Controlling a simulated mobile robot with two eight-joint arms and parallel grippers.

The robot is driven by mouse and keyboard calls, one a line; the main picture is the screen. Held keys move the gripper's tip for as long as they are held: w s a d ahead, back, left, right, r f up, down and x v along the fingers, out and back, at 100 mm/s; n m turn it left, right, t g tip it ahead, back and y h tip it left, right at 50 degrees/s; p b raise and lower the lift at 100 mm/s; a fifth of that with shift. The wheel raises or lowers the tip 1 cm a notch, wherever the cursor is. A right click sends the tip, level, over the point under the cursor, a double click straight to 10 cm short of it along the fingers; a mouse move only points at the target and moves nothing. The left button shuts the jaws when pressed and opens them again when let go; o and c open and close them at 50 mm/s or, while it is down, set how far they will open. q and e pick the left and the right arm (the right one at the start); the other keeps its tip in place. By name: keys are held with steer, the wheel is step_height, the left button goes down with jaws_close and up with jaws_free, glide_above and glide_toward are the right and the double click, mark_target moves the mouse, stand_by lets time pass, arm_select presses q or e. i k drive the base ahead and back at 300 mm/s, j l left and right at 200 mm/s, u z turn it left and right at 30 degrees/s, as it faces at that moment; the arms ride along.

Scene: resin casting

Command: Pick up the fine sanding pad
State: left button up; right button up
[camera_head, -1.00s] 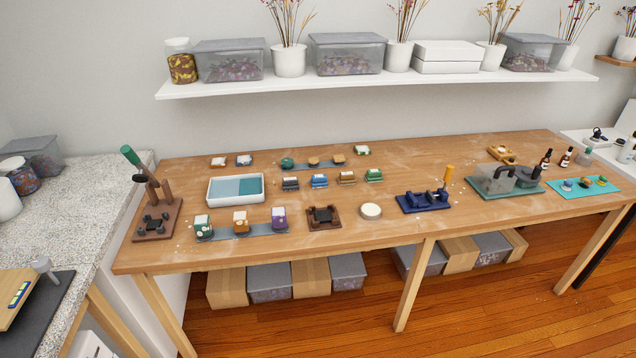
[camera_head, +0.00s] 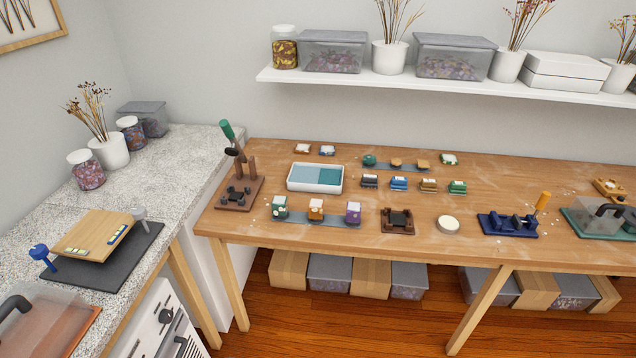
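No thing in view is plainly marked as the fine sanding pad, and I cannot tell which one it is. On the wooden table are several small labelled blocks in a row: a grey block (camera_head: 370,181), a blue block (camera_head: 399,184), a brown block (camera_head: 428,186) and a green block (camera_head: 457,187). A white tray (camera_head: 316,189) with a teal and a paler blue half stands left of them. Two small pale-topped blocks lie behind the tray, a reddish one (camera_head: 303,149) and a blue one (camera_head: 327,151). Neither of my grippers is in view.
A lever press (camera_head: 238,190) stands at the left end of the wooden table (camera_head: 350,240). A grey strip with three bottle-like blocks (camera_head: 316,211) lies in front. A speckled counter (camera_head: 165,160) on the left holds a wooden board (camera_head: 92,236) on a dark mat.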

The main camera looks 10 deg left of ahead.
mark_target(396, 183)
steer(key=i+j, duration=0.1)
steer(key=i, duration=1.45)
steer(key=l+z, duration=0.05)
steer(key=l, duration=0.05)
